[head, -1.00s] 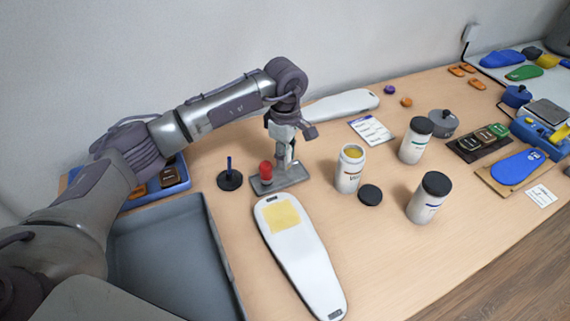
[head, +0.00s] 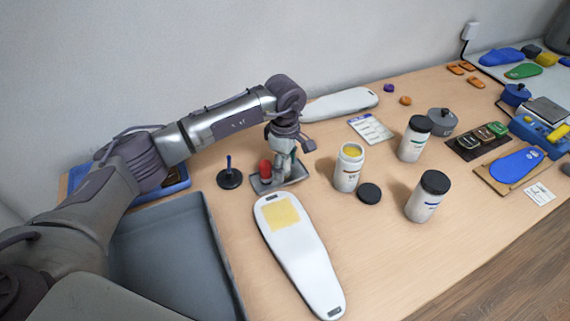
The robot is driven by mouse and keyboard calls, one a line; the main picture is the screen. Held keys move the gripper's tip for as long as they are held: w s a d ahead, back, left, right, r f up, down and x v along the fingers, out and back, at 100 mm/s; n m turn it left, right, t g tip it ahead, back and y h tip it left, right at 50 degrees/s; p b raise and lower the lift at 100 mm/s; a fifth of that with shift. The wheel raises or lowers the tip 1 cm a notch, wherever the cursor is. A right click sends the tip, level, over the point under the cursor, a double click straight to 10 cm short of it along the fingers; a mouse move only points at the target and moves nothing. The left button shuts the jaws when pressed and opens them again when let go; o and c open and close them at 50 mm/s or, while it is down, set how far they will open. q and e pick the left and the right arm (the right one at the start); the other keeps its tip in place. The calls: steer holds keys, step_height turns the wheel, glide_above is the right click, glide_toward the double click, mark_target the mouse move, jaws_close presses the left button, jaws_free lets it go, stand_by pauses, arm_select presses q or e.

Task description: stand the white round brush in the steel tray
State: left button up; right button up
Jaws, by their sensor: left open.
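The small steel tray (head: 291,181) stands on the table behind the long white insole form with the yellow patch. A red round-topped piece (head: 265,168) stands upright at the tray's left end. My left gripper (head: 283,171) points down over the middle of the tray, open, with its fingers low beside the red piece. I cannot clearly make out the white round brush; the gripper and wrist cover part of the tray, and pale parts there blend with the fingers. My right gripper is out of view.
The white form (head: 300,254) lies in front of the tray. A black stand with a blue peg (head: 229,176) is to its left. An open white jar (head: 348,167) and a black lid (head: 369,193) are to its right. A large grey bin (head: 165,258) is at the lower left.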

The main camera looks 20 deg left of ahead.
arm_select(q)
steer(key=shift+r+p, duration=0.3)
step_height(320, 180, up, 10)
steer(key=b, duration=0.2)
steer(key=shift+r+b, duration=0.2)
steer(key=shift+b, duration=0.2)
steer(key=shift+r, duration=0.65)
